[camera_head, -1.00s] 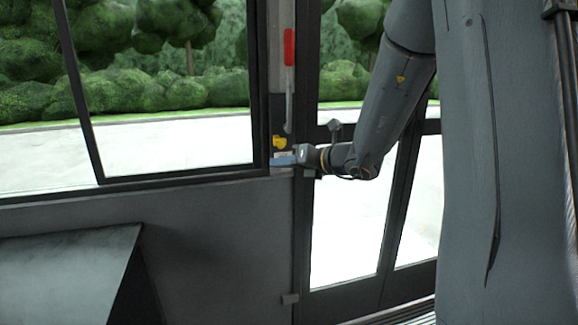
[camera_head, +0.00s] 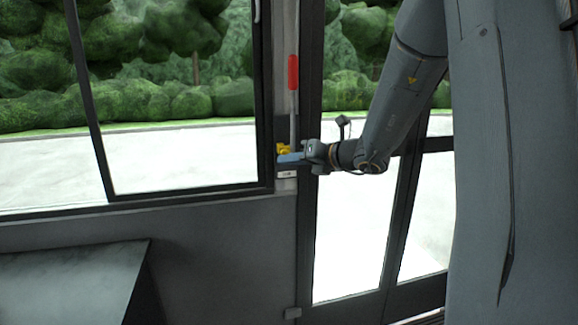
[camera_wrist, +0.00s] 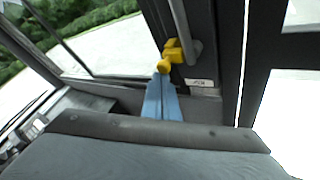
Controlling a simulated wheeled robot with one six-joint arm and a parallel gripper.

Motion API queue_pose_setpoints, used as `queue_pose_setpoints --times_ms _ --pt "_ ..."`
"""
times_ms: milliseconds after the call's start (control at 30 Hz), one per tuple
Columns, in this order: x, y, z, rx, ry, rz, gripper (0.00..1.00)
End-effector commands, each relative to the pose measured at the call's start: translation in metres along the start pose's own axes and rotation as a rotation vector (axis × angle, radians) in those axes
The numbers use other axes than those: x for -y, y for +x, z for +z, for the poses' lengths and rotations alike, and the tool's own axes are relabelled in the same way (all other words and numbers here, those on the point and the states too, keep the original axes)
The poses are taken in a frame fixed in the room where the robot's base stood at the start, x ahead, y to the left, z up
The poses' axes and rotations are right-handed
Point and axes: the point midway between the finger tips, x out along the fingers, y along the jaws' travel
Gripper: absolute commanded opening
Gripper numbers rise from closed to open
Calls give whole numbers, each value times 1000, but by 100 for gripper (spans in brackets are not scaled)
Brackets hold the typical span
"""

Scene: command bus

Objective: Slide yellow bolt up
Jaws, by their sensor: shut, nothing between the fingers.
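The yellow bolt (camera_head: 284,149) sits on the narrow post between the side window and the door, at the lower end of a grey rod. It also shows in the wrist view (camera_wrist: 172,52), with a round knob on its near side. My gripper (camera_head: 281,158) has blue fingers, shut and empty. In the head view the fingers are right under the bolt. In the wrist view the fingertips (camera_wrist: 162,76) are just below the knob and seem to meet it; I cannot tell for sure whether they touch.
A red handle (camera_head: 293,72) is on the rod above the bolt. A small pale label plate (camera_wrist: 199,83) is on the post below the bolt. The glazed door (camera_head: 352,230) stands right of the post, and a dark sloped box (camera_head: 70,285) is at lower left.

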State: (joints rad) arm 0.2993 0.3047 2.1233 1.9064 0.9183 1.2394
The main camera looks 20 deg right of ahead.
Motion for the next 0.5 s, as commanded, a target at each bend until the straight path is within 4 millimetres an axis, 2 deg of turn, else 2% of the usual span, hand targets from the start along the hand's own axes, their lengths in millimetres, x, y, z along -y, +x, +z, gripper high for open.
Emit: queue_pose_setpoints --times_ms 33,200,500 --pt "-8 -5 12 2 -3 0 0" --pt "-19 -12 32 1 -3 0 0" --pt "-24 -14 42 3 -1 0 0"
